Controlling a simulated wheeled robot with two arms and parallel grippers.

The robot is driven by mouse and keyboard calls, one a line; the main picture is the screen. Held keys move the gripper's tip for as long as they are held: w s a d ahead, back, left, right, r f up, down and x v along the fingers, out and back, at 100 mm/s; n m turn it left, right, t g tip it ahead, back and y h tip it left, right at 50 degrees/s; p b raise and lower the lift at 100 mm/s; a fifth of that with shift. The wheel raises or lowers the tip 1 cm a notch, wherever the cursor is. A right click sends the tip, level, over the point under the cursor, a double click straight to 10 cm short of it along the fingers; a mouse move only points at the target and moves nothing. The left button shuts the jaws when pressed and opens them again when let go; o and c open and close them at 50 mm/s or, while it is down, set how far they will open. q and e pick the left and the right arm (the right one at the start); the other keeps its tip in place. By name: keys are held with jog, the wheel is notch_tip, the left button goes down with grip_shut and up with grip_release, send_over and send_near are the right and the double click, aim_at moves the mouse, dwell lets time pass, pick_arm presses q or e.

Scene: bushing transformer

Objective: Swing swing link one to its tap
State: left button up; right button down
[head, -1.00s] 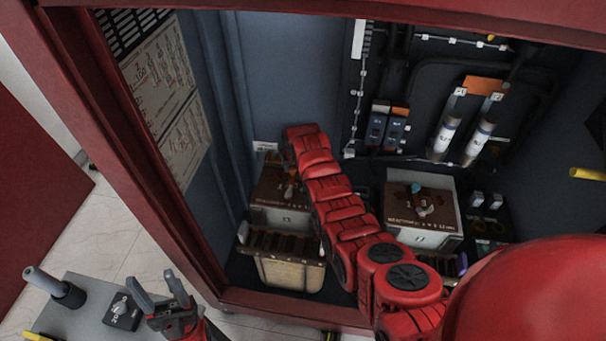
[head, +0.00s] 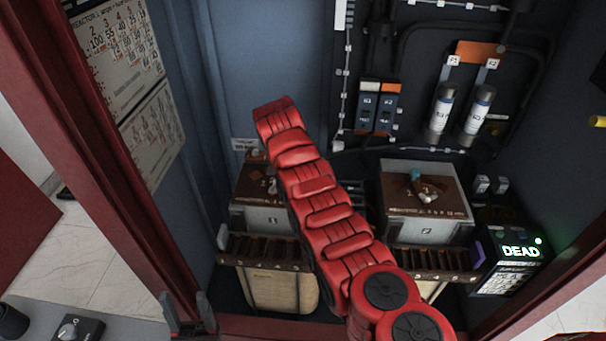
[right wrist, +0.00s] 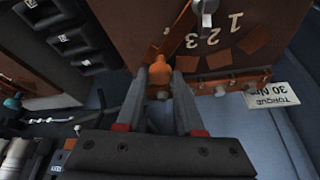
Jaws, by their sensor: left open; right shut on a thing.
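In the right wrist view my right gripper (right wrist: 160,80) is shut on a small orange-copper knob (right wrist: 158,66), apparently the end of a swing link. A copper bar (right wrist: 178,30) runs from near the knob up toward a metal pivot bolt (right wrist: 204,12). The brown tap board (right wrist: 250,30) has numerals 1, 2 and 3 with copper contacts along an arc. In the head view the left brown-topped unit (head: 255,190) is partly covered by my right arm, which hides the right gripper. My left gripper (head: 188,318) is open and empty at the bottom, low by the cabinet's front edge.
A second brown-topped unit (head: 428,190) stands to the right. A panel (head: 519,252) reads "DEAD" in green. Two white-labelled cylinders (head: 458,115) stand on the back wall. A torque label (right wrist: 272,98) is beside the board. The cabinet's red frame (head: 110,200) bounds the left side.

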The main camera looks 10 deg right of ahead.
jog(key=shift+s+d+m+b, duration=0.1)
jog(key=shift+s+m+b, duration=0.1)
jog(key=shift+m+b, duration=0.2)
jog(key=c, duration=0.5)
grip_release()
jog(key=shift+c, duration=0.2)
jog(key=v, duration=1.7)
jog(key=shift+r, duration=0.25)
